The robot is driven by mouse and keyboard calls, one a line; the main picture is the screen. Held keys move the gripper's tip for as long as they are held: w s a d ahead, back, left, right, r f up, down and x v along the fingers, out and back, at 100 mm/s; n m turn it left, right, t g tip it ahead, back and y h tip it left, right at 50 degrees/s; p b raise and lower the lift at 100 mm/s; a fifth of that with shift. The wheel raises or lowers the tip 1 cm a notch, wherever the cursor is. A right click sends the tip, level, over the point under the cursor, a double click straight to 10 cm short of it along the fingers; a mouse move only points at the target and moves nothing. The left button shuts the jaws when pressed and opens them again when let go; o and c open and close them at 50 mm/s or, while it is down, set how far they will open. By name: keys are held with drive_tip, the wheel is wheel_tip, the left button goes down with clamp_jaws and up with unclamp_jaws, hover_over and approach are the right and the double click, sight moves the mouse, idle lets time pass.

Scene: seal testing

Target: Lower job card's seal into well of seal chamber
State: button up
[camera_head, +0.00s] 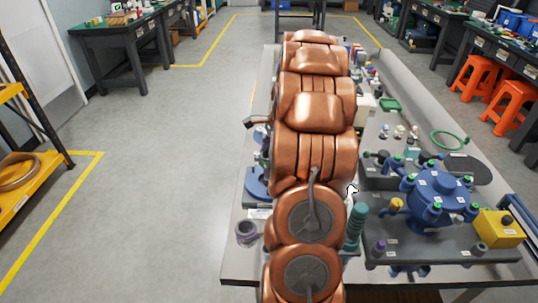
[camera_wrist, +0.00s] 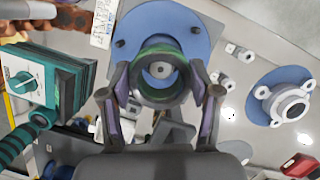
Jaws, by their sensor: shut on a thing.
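In the wrist view my gripper (camera_wrist: 162,92) is shut on a dark ring-shaped seal (camera_wrist: 177,98), with one finger on each side of it. A green rim (camera_wrist: 158,50) shows just beyond the ring's upper edge. I look through the ring onto a grey centre with a small hole. Behind it lies a round blue flange (camera_wrist: 190,27), probably the seal chamber, and the ring overlaps it. I cannot tell whether the ring touches it or hangs above. A white printed card (camera_wrist: 104,24) is beside the flange. In the head view my copper arm hides the gripper and seal.
A teal box with a knob (camera_wrist: 28,80) stands left in the wrist view. A second blue flange (camera_wrist: 284,97) and several nuts lie right.

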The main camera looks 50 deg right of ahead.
drive_tip(key=shift+f, duration=0.3)
drive_tip(key=shift+f, duration=0.7)
drive_tip(key=shift+f, duration=1.1)
drive_tip(key=shift+f+b, duration=0.35)
drive_tip(key=shift+f, duration=0.35)
drive_tip(key=shift+f, duration=0.4)
drive_tip(key=shift+f, duration=0.3)
drive_tip(key=shift+f, duration=0.65)
idle(0.8)
drive_tip(key=o, duration=1.4)
